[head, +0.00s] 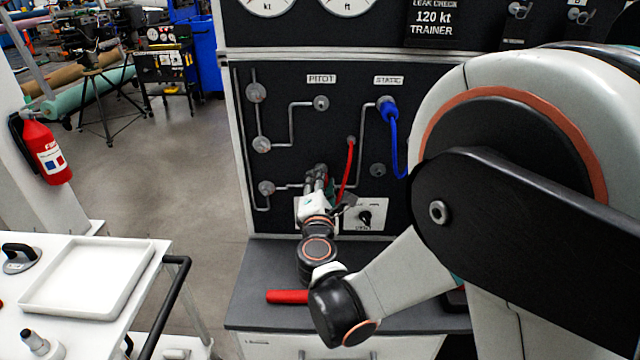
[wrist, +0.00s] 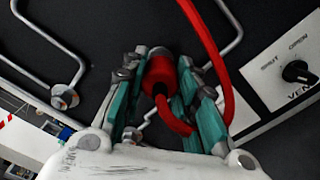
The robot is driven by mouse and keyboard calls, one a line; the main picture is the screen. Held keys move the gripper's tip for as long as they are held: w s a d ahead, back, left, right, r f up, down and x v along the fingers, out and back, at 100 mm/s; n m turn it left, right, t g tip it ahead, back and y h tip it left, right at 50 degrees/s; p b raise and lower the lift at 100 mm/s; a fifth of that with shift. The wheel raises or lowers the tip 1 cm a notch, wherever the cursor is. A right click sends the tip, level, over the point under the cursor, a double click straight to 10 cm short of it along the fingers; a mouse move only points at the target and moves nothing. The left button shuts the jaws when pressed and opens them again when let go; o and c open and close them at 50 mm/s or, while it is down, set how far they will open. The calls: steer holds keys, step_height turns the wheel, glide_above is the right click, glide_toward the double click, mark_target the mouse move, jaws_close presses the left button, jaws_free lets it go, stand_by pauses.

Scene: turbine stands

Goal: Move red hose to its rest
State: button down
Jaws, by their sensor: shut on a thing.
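The red hose (head: 348,165) hangs on the black panel (head: 300,135), from a small fitting below the STATIC label down to my gripper (head: 319,178). In the wrist view, the hose's thick red end (wrist: 160,74) sits between the teal pads of my gripper (wrist: 163,84), which is shut on it. The hose (wrist: 212,45) curves down on the right and behind the fingers. My gripper is close to the panel at its lower middle. Whether the red end touches a port behind it is hidden. I cannot tell which spot is the rest.
A blue hose (head: 393,140) is on the STATIC port. The PITOT port (head: 321,103) is bare. A vent knob (head: 366,217) is right of my gripper. A red object (head: 287,296) lies on the grey shelf (head: 255,290). A cart with a white tray (head: 90,307) stands left.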

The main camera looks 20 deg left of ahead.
steer(key=shift+w+a+r, duration=0.15)
steer(key=shift+w+r, duration=0.05)
steer(key=shift+w, duration=0.15)
steer(key=c, duration=1.5)
jaws_free()
steer(key=shift+c, duration=0.2)
steer(key=o, duration=0.4)
steer(key=shift+w+f, duration=0.2)
steer(key=shift+w, duration=0.05)
steer(key=shift+c, duration=0.2)
steer(key=shift+s, duration=0.15)
steer(key=shift+o, duration=0.7)
steer(key=shift+s, duration=0.2)
steer(key=v, duration=0.6)
steer(key=shift+s, duration=0.4)
steer(key=shift+w+d, duration=0.1)
steer(key=shift+d, duration=0.1)
